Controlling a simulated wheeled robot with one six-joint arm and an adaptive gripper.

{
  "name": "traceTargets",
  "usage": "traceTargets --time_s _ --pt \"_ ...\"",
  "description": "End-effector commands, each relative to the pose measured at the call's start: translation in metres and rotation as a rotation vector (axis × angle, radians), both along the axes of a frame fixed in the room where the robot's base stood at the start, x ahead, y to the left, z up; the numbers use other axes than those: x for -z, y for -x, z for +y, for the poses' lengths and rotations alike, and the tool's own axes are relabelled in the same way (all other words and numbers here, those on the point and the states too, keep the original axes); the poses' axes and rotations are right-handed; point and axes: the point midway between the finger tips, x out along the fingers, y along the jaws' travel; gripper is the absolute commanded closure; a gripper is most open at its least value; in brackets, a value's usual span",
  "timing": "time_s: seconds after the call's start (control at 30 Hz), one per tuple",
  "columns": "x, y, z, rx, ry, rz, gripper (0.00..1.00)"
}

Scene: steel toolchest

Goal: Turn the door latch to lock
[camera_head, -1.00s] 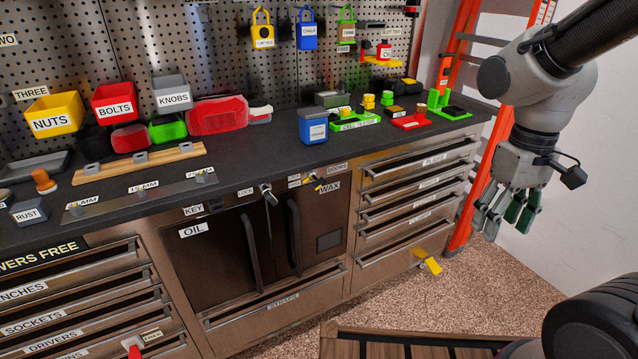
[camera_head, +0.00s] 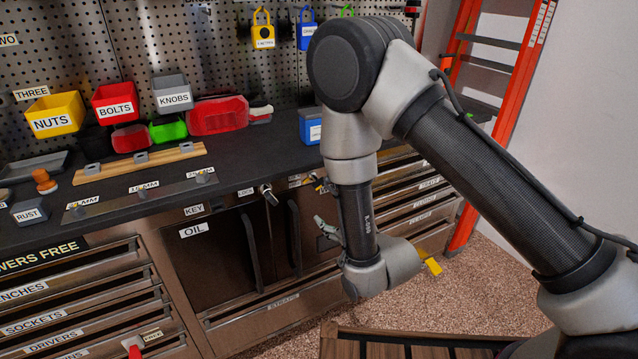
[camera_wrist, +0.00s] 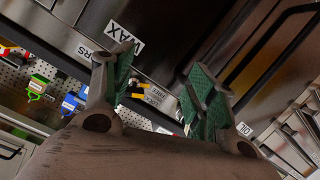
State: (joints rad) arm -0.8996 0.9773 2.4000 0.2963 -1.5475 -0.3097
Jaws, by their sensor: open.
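The door latch, a small black and yellow handle (camera_head: 324,186), is on the cabinet front under the counter edge, partly behind my arm. In the wrist view it (camera_wrist: 136,91) appears between the open fingers, beside the DOORS label (camera_wrist: 158,93). My gripper (camera_head: 322,227) is open and empty, below the latch in the head view and in front of the cabinet doors. In the wrist view my gripper (camera_wrist: 158,75) has green-padded fingers spread on both sides of the latch. The gap in depth is unclear, and I see no contact.
A silver key-like knob (camera_head: 268,194) sits by the LOCK label. Two dark vertical door handles (camera_head: 251,252) stand out from the cabinet doors below. The counter (camera_head: 255,155) above holds bins. An orange ladder (camera_head: 505,100) stands at the right, and a wooden slatted surface (camera_head: 375,347) is in front.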

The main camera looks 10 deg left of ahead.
Motion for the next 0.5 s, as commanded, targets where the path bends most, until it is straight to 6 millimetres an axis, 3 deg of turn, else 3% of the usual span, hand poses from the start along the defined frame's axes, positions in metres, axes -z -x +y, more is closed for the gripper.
traceTargets --time_s 0.1,0.2,0.5 --pt "-0.04 -0.005 0.004 -0.006 -0.071 -0.157 0.43" --pt "-0.056 -0.006 0.005 -0.011 -0.095 -0.223 0.43" --pt "-0.06 -0.04 0.028 -0.011 -0.097 -0.241 0.43"
